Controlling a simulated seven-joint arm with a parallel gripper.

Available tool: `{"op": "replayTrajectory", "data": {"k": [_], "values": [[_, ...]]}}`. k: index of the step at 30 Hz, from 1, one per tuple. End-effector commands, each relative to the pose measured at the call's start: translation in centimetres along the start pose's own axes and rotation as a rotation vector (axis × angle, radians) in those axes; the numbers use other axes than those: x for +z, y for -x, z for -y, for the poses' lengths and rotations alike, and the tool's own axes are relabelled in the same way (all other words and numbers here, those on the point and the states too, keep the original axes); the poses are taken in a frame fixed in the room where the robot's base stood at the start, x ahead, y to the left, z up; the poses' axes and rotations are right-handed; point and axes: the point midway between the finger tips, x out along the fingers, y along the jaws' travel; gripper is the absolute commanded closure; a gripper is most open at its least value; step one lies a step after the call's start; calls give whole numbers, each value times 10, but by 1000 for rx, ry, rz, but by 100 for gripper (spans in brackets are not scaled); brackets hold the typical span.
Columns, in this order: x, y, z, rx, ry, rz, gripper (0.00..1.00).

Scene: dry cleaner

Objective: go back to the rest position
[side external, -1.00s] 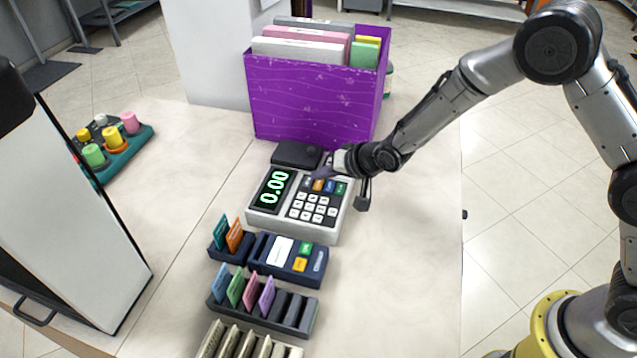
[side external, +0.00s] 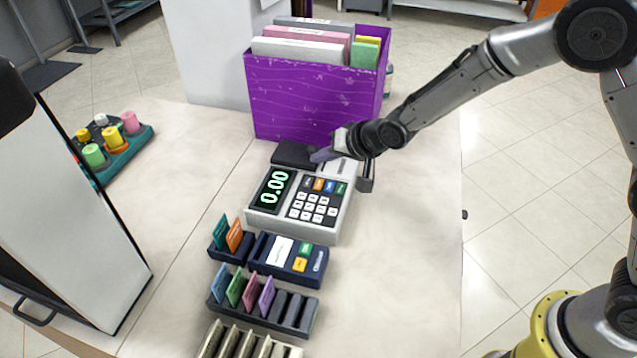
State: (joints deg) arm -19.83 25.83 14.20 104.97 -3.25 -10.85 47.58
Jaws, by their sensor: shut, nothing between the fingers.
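My gripper (side external: 318,156) is at the back edge of the grey cash register (side external: 338,222), above its keys and in front of the purple box (side external: 310,98). Its fingers are small in this view and look closed, with nothing seen between them. It appears raised clear of the register's keypad (side external: 315,203). My arm reaches in from the right. The register's display (side external: 272,188) reads 0.00.
The purple box holds several folders. A teal tray (side external: 133,150) of thread spools is at left. The counter's right side (side external: 415,270) is bare.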

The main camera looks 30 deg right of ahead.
Motion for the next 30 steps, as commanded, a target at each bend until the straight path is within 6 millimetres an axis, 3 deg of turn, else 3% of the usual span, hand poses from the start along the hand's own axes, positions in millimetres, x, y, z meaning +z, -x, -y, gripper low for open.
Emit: {"op": "replayTrajectory", "data": {"k": [20, 23, 25, 27, 30], "values": [[-7, 2, -2, -1, -7, -11, 100], [-31, 20, 7, -26, -20, -58, 100], [-58, 46, 15, -55, -33, -112, 100], [-86, 82, 22, -82, -50, -174, 100], [-113, 139, 20, -90, -61, -236, 100]]}}
